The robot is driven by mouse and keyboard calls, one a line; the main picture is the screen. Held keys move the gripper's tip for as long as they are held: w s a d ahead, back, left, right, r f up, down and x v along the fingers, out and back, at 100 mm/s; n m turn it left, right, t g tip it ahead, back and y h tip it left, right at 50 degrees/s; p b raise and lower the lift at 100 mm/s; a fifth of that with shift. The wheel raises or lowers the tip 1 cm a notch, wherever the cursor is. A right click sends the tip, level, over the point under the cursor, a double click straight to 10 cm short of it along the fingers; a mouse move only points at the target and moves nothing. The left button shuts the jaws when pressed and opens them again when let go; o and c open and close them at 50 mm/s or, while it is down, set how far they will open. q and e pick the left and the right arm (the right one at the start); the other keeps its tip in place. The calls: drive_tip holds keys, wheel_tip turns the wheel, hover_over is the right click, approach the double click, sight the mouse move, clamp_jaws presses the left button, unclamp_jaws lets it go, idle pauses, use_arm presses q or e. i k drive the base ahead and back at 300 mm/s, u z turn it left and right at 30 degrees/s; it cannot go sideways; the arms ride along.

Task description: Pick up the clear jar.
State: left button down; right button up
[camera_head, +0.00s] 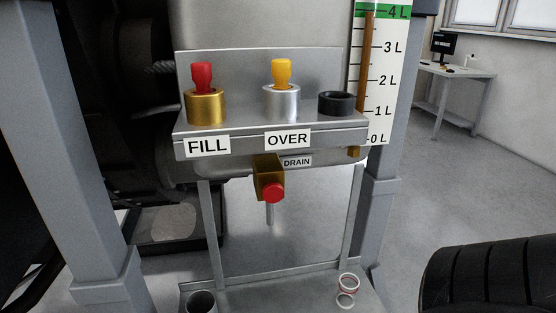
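A clear jar (347,291) appears to stand on the low metal shelf (270,288) at the bottom of the view, right of centre. Its round rim and a reddish band show, and the shelf shows through it. Neither of my grippers is in view.
A grey cup (201,302) stands at the shelf's left end, cut by the frame edge. Above are the FILL port (206,106), OVER port (281,102), black ring (336,102) and drain valve (269,180). Grey posts (384,210) flank the shelf. A black ribbed shape (490,280) fills the lower right.

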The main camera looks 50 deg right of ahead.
sight(349, 283)
drive_tip(key=u, duration=0.7)
drive_tip(key=k, duration=1.15)
drive_tip(key=z, duration=1.5)
drive_tip(key=i, duration=0.5)
drive_tip(key=u, duration=0.1)
